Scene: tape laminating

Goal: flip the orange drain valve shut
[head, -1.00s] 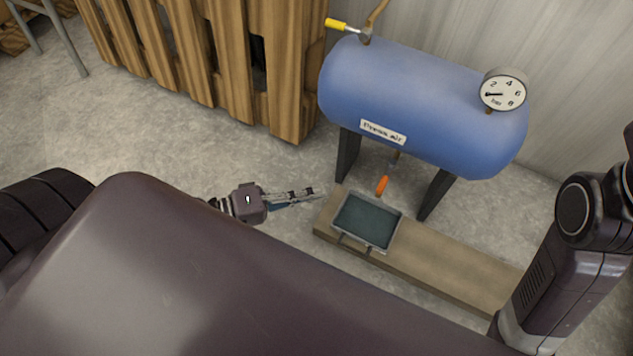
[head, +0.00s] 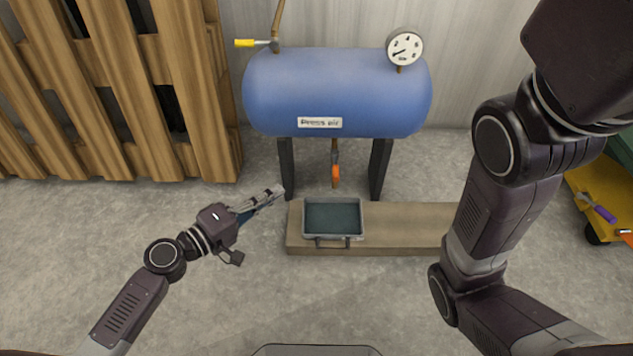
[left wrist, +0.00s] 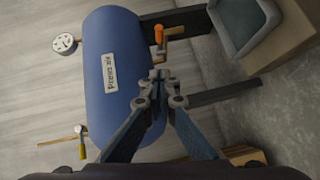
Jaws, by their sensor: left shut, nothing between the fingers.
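The orange drain valve (head: 336,175) hangs on a short pipe under the blue tank (head: 338,95), between the tank's two dark legs. Its orange handle points down in the head view. It also shows in the left wrist view (left wrist: 159,35), beyond my fingertips. My left gripper (head: 280,191) is shut and empty, to the left of the valve and the tank's left leg, apart from both. In the left wrist view its fingertips (left wrist: 160,77) meet in front of the tank. My right arm crosses the right side of the head view, but its gripper is not seen.
A grey tray (head: 334,239) sits on a wooden board (head: 405,225) below the valve. A wooden pallet (head: 195,95) stands at the left. A pressure gauge (head: 405,47) and a yellow-handled valve (head: 246,43) top the tank. A yellow cart (head: 595,205) with tools is at right.

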